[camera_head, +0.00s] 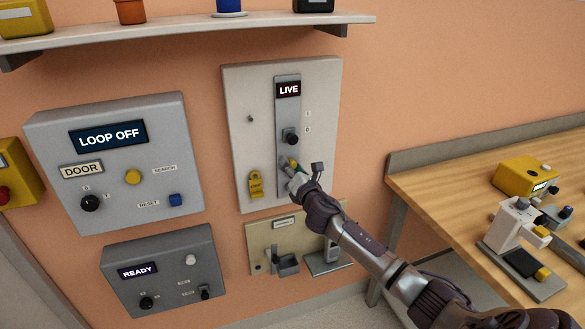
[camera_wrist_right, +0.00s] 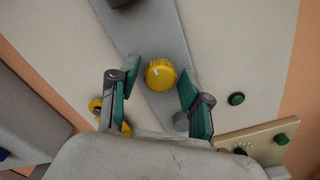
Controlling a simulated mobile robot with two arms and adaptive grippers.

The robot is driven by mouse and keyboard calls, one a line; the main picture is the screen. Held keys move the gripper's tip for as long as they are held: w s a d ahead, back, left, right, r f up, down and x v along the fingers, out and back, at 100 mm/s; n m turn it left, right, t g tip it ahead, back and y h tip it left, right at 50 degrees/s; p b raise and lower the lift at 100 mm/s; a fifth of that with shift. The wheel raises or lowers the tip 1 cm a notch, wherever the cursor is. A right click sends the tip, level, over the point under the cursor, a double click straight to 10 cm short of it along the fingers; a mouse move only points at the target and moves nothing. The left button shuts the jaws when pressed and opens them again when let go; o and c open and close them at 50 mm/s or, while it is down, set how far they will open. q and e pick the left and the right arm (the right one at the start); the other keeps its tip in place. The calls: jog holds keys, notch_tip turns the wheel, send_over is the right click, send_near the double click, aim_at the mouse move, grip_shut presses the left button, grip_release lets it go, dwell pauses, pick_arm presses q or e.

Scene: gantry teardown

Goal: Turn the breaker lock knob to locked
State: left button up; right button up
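A black knob (camera_head: 291,136) sits on the strip. Below it, a yellow knob (camera_head: 294,162) is mostly hidden by my right gripper (camera_head: 290,166). In the right wrist view the yellow knob (camera_wrist_right: 160,75) shows a pale mark and lies between my right gripper's green-padded fingers (camera_wrist_right: 160,85). The fingers are open, with gaps on both sides. A yellow padlock-shaped piece (camera_head: 256,184) hangs at the panel's lower left. My left gripper is not in view.
A LOOP OFF box (camera_head: 150,165) and a READY box (camera_head: 190,270) are on the wall at left. A beige panel (camera_head: 258,238) with holders is below. A shelf (camera_head: 180,27) runs above. A wooden bench (camera_head: 440,187) with devices stands at right.

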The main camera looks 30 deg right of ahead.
grip_shut()
jog(key=shift+m+p, duration=0.3)
jog(key=shift+m, duration=8.6)
jog(key=shift+o, duration=1.6)
grip_release()
